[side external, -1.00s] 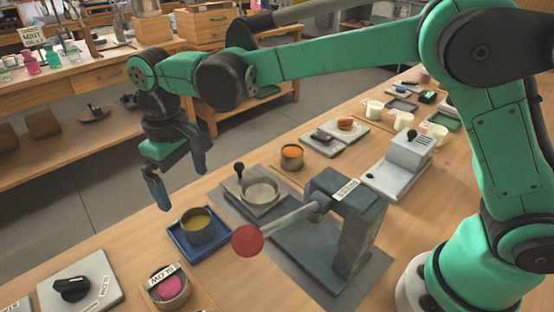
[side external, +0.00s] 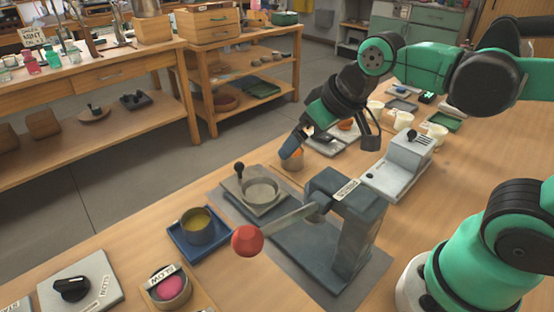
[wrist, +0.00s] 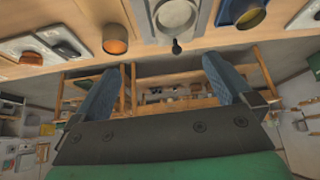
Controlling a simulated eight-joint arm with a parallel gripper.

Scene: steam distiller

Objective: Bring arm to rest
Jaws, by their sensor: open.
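My gripper (side external: 330,146) is open and empty in the side external view. It hangs above the table near the cup with orange contents (side external: 292,158), and one finger overlaps that cup in the picture. In the wrist view my gripper (wrist: 165,88) shows both blue-grey fingers spread wide with nothing between them. My green arm reaches in from the right, its upper part folded back toward the base.
A grey press (side external: 350,225) with a red-knobbed lever (side external: 248,240) stands mid-table. Nearby are a round dish on a plate (side external: 262,190), a yellow-filled cup on a blue tray (side external: 200,228), a grey device (side external: 398,165) and white cups (side external: 403,121).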

